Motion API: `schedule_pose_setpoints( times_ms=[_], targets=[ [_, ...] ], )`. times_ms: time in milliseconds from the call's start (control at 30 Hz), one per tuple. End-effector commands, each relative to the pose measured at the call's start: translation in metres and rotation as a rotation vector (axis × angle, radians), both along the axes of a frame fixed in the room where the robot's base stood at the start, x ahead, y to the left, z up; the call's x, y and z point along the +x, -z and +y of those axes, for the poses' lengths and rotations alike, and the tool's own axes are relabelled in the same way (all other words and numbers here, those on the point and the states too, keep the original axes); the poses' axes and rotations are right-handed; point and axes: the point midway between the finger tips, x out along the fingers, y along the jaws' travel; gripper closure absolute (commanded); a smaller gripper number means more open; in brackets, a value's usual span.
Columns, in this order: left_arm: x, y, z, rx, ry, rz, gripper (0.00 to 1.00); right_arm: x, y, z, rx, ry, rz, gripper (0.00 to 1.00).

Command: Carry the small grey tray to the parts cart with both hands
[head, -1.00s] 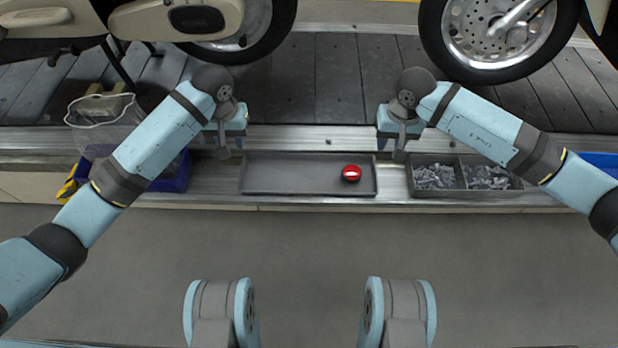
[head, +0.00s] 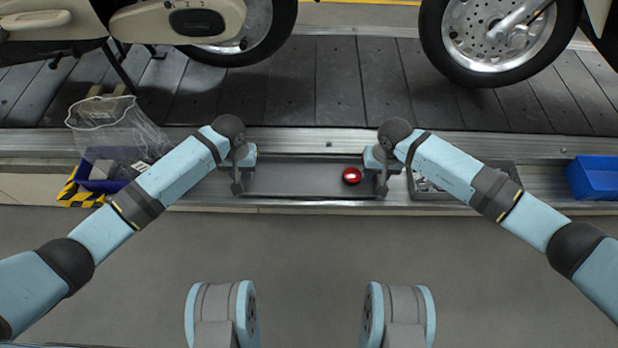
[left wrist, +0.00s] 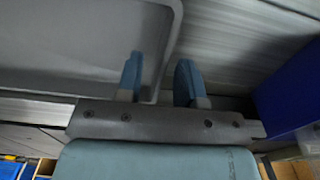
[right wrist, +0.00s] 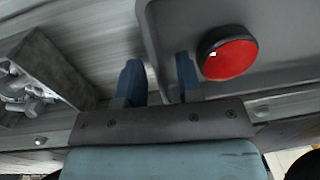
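The small grey tray (head: 300,182) lies flat on the metal ledge beside the conveyor, with a round red-and-black object (head: 351,175) inside near its right end. My left gripper (head: 237,184) is at the tray's left end. In the left wrist view its open fingers (left wrist: 158,82) straddle the tray rim, one over the inside and one outside. My right gripper (head: 382,185) is at the right end. In the right wrist view its open fingers (right wrist: 158,82) straddle that rim in the same way, close to the red object. I cannot make out the parts cart.
A grey divided bin of metal parts (head: 425,184) sits just right of the tray, partly under my right arm. A blue bin (head: 594,178) is further right. A clear bag (head: 115,125) and a dark blue bin (head: 105,185) are at left. Motorcycle wheels (head: 495,40) stand on the conveyor.

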Motion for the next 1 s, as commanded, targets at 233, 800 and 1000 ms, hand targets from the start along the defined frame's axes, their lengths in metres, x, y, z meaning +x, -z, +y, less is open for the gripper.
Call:
schedule_pose_setpoints(
  times_ms=[233,800,1000],
  targets=[
    [-0.0001,0.0095,0.0,0.0,0.0,0.0,0.66,0.0,0.0093,0.0004,-0.001,0.0,0.0,0.67],
    [-0.0001,0.0093,0.0002,0.0,0.0,0.0,1.0,-0.0001,0.0091,0.0003,-0.001,0.0,0.0,1.0],
    [0.0001,0.007,0.0003,0.001,0.0,-0.001,1.0,0.0001,0.0067,0.0003,-0.001,0.0,0.0,1.0]
  ],
)
